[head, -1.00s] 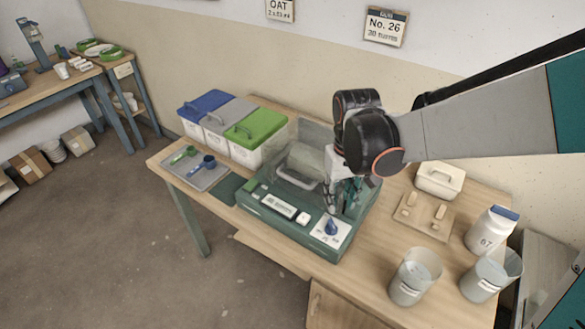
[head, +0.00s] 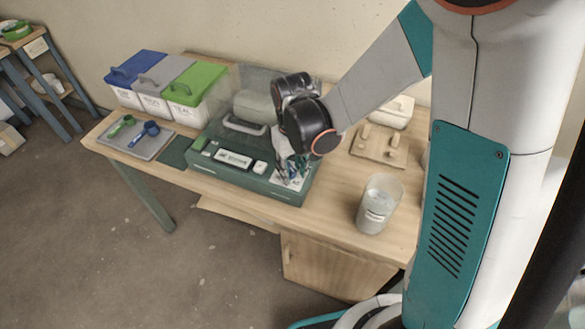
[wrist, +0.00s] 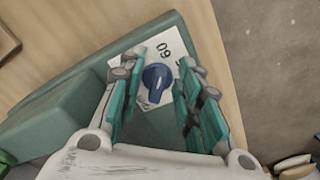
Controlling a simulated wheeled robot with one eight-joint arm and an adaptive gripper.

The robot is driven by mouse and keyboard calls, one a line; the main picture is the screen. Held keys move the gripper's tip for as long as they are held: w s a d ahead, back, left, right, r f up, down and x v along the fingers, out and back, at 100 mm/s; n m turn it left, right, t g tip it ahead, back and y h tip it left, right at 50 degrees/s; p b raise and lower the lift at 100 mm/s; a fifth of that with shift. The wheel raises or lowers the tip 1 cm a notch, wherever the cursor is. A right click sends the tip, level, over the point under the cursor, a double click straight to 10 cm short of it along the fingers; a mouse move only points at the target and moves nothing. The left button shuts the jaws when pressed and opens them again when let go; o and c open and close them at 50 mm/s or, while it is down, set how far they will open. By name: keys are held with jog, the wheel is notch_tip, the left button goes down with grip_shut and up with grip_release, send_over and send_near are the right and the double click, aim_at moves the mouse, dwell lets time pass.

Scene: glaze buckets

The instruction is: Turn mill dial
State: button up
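The mill (head: 232,183) is a green machine with a clear cover on the wooden table. Its blue dial (wrist: 157,79) sits on a white printed plate (wrist: 166,46), with "60" readable in the wrist view. My gripper (head: 287,179) points down at the mill's front right corner and hides the dial in the head view. In the wrist view the teal fingers stand apart, one on each side of the dial, with gaps visible. I cannot tell how far the fingertips are above the plate.
Bins with blue, grey and green lids (head: 196,84) stand left of the mill, behind a tray (head: 150,144) with scoops. To the right are a wooden board (head: 366,153), a white lidded box (head: 393,110) and a clear bucket (head: 365,221).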

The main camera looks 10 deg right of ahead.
grip_shut()
jog(key=shift+m, duration=0.3)
jog(key=m, duration=0.4)
jog(key=shift+a+m+b, duration=0.3)
jog(key=shift+a, duration=0.05)
jog(key=shift+w+a+m, duration=0.1)
jog(key=shift+a+m, duration=0.05)
jog(key=shift+m, duration=0.95)
jog(key=shift+a+m, duration=0.1)
jog(key=shift+m, duration=1)
grip_release()
